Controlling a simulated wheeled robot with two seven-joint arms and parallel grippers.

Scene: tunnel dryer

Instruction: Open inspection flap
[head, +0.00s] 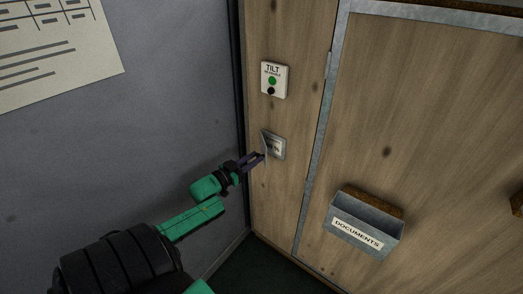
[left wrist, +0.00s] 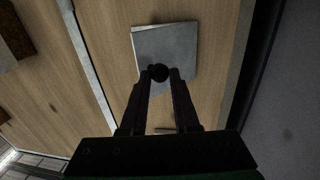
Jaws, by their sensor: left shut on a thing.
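The inspection flap (head: 265,144) is a small grey metal plate on the wooden wall, below the white TILT panel. In the head view it is swung partly out from its frame (head: 279,148), where part of a label shows. My left gripper (head: 262,156) reaches it from the lower left. In the left wrist view the flap (left wrist: 172,48) is a pale grey square, and the fingertips of my left gripper (left wrist: 160,74) are shut on its dark round knob (left wrist: 158,72). My right gripper is not in view.
The TILT panel (head: 274,80) with a green and a black button sits above the flap. A grey DOCUMENTS box (head: 364,225) hangs on the wooden door (head: 430,120) to the right. A grey wall (head: 150,120) with a paper sheet (head: 55,50) is close on the left.

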